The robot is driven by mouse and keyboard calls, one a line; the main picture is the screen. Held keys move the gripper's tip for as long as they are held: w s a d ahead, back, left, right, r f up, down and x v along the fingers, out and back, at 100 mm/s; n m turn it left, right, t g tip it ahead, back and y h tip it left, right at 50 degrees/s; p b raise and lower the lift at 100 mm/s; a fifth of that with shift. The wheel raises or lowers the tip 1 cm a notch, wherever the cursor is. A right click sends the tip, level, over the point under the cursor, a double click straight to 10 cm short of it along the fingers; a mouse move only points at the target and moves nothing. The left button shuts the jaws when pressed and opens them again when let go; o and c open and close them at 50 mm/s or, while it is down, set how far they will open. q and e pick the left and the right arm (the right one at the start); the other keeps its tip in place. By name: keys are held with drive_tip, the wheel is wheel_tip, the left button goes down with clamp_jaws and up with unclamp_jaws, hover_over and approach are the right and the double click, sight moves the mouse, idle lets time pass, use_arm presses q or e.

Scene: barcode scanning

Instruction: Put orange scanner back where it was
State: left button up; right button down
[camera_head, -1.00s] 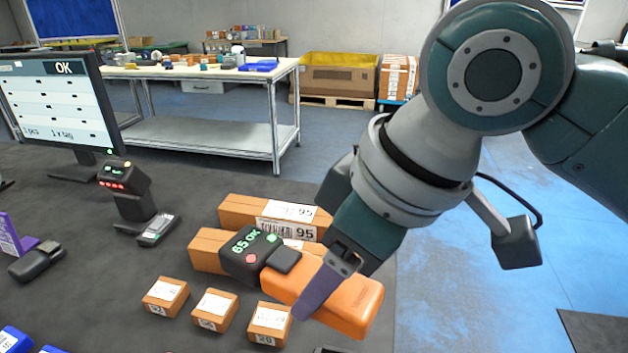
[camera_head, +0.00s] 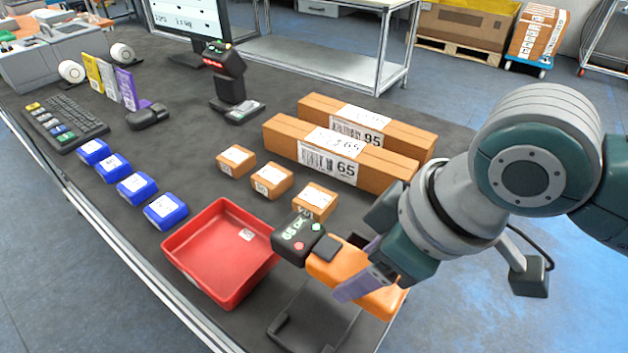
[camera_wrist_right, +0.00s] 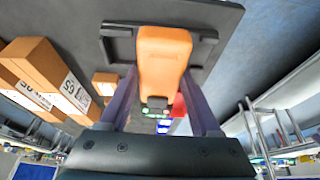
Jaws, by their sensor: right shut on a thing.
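The orange scanner (camera_head: 349,272) has an orange handle and a black head with a lit green display. My right gripper (camera_head: 366,264) is shut on its handle, with purple fingers on either side. The scanner is held tilted at the near right edge of the table, its head close to the red tray's right rim. A dark grey stand (camera_head: 305,326) is below it. The right wrist view shows the orange handle (camera_wrist_right: 163,55) between the fingers (camera_wrist_right: 160,108), in front of the dark stand (camera_wrist_right: 117,44). Any contact with the stand is unclear. My left gripper is out of view.
A red tray (camera_head: 214,232) lies left of the scanner. Small brown boxes (camera_head: 271,180) and long boxes (camera_head: 330,163) lie behind it. Several blue boxes (camera_head: 137,187) stand in a row at left. A black fixed scanner (camera_head: 224,78) stands farther back.

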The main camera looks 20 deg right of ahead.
drive_tip(key=shift+f+b, duration=0.6)
drive_tip(key=shift+f, duration=2.4)
